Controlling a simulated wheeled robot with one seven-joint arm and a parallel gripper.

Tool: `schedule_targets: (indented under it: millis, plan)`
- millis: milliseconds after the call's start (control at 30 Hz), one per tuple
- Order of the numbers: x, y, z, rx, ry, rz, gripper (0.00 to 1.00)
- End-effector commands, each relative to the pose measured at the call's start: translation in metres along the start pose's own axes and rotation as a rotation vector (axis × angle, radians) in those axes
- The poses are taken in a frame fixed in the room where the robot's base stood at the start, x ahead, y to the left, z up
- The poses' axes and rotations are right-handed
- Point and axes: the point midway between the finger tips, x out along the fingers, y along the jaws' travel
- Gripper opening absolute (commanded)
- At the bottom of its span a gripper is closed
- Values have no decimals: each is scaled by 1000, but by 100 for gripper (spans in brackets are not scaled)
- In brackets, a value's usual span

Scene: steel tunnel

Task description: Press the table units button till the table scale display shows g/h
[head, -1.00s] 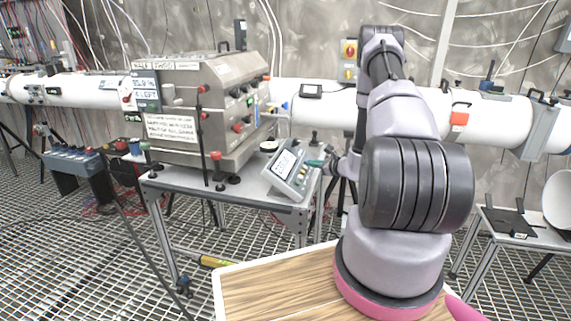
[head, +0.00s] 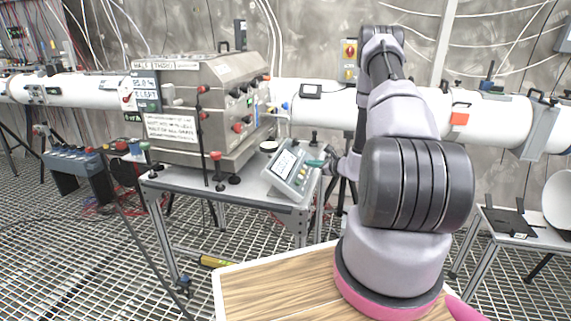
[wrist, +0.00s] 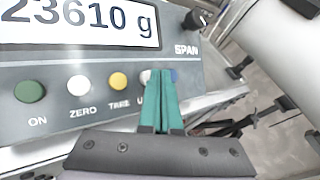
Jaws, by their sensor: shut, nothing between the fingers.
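The table scale (head: 291,171) stands tilted on the steel table. Its display (wrist: 80,22) reads "23610 g" in the wrist view, with the left edge cut off. Below it are a green ON button (wrist: 30,91), a white ZERO button (wrist: 78,85) and a yellow TARE button (wrist: 118,81). The units button (wrist: 146,77) is mostly hidden behind my fingers, and only a pale edge and a "U" show. A blue button shows partly to its right. My gripper (wrist: 161,74) is shut and empty, its green fingertips over the units button. I cannot tell whether they touch it.
The steel table (head: 240,191) also bears a large metal box (head: 195,105) left of the scale. A white pipe (head: 320,105) runs behind. A wooden-topped surface (head: 270,288) lies in front. A small side table (head: 515,225) stands at the right.

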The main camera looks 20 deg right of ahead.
Motion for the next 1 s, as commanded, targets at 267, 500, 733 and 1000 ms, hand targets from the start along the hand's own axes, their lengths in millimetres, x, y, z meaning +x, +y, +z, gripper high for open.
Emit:
schedule_targets:
  millis: [267,500,733,1000]
  plan:
    - [0,0,0,0,0,0,0]
    - [4,4,-3,1,1,1,0]
    - [6,5,-5,0,0,0,0]
    - [5,4,-3,0,0,0,0]
